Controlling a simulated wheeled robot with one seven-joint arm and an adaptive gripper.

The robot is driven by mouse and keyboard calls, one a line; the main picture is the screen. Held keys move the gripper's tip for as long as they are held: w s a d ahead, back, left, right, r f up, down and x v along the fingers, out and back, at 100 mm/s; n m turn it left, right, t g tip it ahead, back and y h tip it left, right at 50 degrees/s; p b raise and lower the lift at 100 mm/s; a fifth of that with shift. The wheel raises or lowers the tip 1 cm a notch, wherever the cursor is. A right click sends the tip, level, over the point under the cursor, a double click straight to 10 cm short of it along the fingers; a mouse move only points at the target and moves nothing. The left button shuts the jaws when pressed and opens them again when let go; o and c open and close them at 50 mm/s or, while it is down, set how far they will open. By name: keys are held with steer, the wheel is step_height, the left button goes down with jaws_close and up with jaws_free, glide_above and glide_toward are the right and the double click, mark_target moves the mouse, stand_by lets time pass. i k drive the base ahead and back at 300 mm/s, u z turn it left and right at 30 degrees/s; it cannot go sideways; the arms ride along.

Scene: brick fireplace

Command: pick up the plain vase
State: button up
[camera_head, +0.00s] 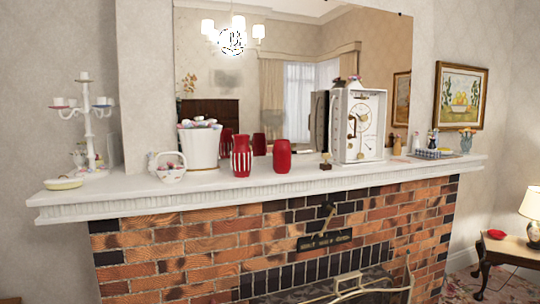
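A plain red vase (282,157) stands upright near the middle of the white mantel shelf (110,196). Just left of it, a little apart, stands a red vase with white vertical stripes (241,160). The mirror behind them shows red reflections of the vases. My gripper is not in view.
Left of the vases are a white bucket (200,148), a small basket (168,175) and a candelabra (88,125). To the right are a small dark block (326,166) and a white clock (362,125). Below is the brick fireplace (190,250) with a metal fender.

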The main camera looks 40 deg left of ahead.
mark_target(282, 147)
steer(key=u, duration=0.8)
steer(key=i, duration=0.85)
steer(key=u, duration=0.85)
